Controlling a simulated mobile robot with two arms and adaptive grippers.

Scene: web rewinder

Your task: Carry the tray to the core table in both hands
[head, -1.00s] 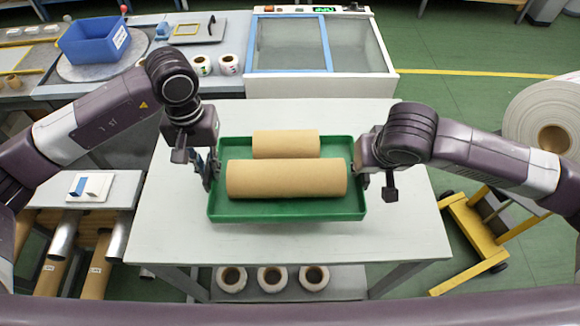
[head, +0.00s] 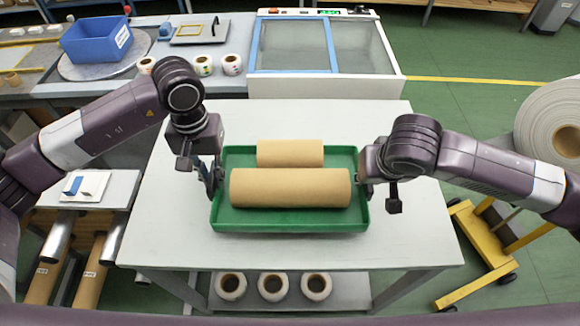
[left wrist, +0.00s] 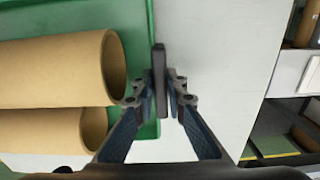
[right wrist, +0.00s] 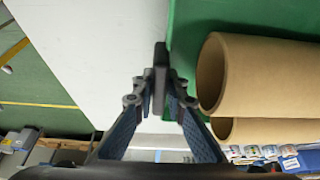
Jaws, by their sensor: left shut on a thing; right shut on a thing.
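The green tray (head: 290,221) is over the pale grey table in front of me, and I cannot tell whether it rests on it. A long cardboard core (head: 290,188) and a shorter core (head: 290,153) lie across it. My left gripper (head: 213,178) is shut on the tray's left wall. In the left wrist view the left fingers (left wrist: 165,95) close at the tray edge beside the core ends. My right gripper (head: 364,180) is shut on the tray's right wall. In the right wrist view the right fingers (right wrist: 162,90) meet at the green edge.
The grey table (head: 180,245) has bare room around the tray. Several white rolls (head: 272,287) sit on its lower shelf. A glass-topped machine (head: 315,50) and a blue bin (head: 95,40) stand behind. A yellow trolley (head: 485,250) is at the right.

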